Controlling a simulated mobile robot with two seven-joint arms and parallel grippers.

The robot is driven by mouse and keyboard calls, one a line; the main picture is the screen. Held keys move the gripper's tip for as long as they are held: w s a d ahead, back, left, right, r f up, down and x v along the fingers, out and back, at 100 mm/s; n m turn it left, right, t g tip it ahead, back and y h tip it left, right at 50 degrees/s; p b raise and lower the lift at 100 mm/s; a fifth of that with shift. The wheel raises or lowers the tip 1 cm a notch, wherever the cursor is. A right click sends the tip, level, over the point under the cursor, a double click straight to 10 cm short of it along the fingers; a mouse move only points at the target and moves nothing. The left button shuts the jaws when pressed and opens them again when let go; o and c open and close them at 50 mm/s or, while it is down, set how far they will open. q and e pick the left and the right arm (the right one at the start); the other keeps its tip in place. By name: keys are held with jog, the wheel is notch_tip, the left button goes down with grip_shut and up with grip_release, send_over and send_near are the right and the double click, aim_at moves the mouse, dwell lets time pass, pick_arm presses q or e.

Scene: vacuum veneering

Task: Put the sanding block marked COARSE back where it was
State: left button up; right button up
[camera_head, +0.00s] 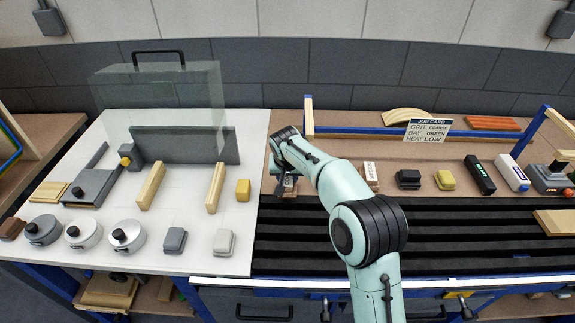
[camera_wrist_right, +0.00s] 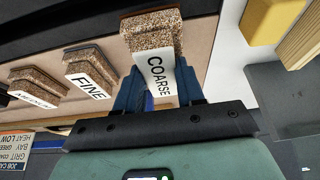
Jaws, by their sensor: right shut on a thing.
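The COARSE sanding block (camera_wrist_right: 155,70), gritty brown with a white label, is between the fingers of my right gripper (camera_wrist_right: 160,92) in the right wrist view. The gripper is shut on it. In the head view my right gripper (camera_head: 285,183) is at the left end of the brown bench strip, beside the white board, and mostly covers the block. I cannot tell whether the block touches the bench. The FINE block (camera_wrist_right: 91,76) and the MEDIUM block (camera_wrist_right: 36,88) stand beside it in a row. My left gripper is not in view.
The white board (camera_head: 205,130) at left carries wooden strips, a yellow block (camera_head: 243,190) and round grey parts. Black slats (camera_head: 430,240) lie in front of the row. A job card (camera_head: 427,131) stands behind; a black block (camera_head: 408,179) sits right of my arm.

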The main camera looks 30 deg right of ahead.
jog(key=w, duration=0.1)
jog(key=w+d+p, duration=0.1)
jog(key=w+d, duration=0.1)
jog(key=shift+w+r, duration=0.1)
jog(key=shift+r, duration=0.15)
jog(key=shift+w+d+f+p, duration=0.2)
jog(key=shift+w+p, duration=0.2)
jog(key=shift+w, duration=0.1)
jog(key=shift+w+d+r, duration=0.1)
jog(key=shift+w+d, duration=0.1)
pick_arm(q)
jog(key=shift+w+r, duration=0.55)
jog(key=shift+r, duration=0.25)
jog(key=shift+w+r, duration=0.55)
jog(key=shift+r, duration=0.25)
pick_arm(e)
jog(key=shift+f, duration=1.85)
jog(key=shift+f, duration=0.2)
jog(key=o, duration=1)
